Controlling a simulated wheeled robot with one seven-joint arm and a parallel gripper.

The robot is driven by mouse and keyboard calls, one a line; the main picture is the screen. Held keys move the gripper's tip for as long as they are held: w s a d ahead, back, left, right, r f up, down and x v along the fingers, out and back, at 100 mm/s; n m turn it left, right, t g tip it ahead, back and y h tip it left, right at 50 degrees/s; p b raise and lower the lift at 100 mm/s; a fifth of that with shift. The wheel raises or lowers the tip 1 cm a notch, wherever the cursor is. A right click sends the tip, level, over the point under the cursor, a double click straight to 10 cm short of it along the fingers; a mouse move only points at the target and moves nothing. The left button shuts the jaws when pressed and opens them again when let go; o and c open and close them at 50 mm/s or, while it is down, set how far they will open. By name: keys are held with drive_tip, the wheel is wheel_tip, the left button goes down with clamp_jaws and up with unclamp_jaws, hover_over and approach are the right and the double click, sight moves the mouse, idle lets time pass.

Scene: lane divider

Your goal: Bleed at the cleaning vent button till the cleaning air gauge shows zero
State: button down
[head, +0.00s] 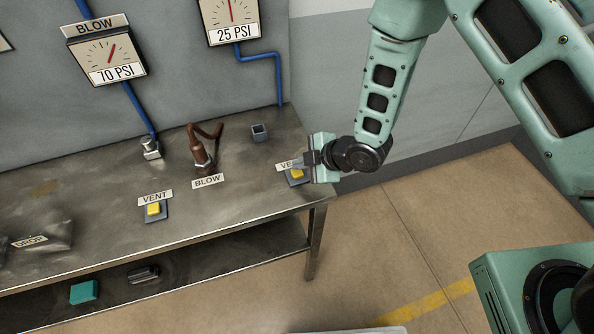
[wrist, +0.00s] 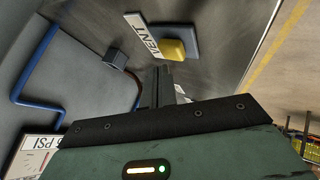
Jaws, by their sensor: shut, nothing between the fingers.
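The right yellow vent button (head: 297,174) sits on a grey base near the bench's right end, its VENT label partly covered by my gripper. It also shows in the wrist view (wrist: 173,49), just beyond the fingertips. My gripper (head: 303,162) is shut and empty, over or beside this button; I cannot tell whether it touches. The gauge (head: 231,14) above this side reads 25 PSI, its needle near upright; its name plate is out of view. A second yellow vent button (head: 153,209) stands further left. The BLOW gauge (head: 107,54) reads 70 PSI.
A brown valve or nozzle (head: 200,155) labelled BLOW and a small grey square socket (head: 259,132) stand on the metal bench (head: 105,185). Blue pipes (head: 277,75) run along the wall. A teal block (head: 84,292) lies on the lower shelf.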

sight(301, 173)
drive_tip(key=shift+f+b, duration=0.35)
drive_tip(key=shift+f, duration=0.05)
drive_tip(key=shift+f+b, duration=0.5)
drive_tip(key=shift+b, duration=0.05)
idle(0.6)
idle(2.9)
drive_tip(key=shift+r+p, duration=0.5)
drive_tip(key=shift+r, duration=0.45)
drive_tip(key=shift+r+p, duration=1.4)
drive_tip(key=shift+r, duration=1.1)
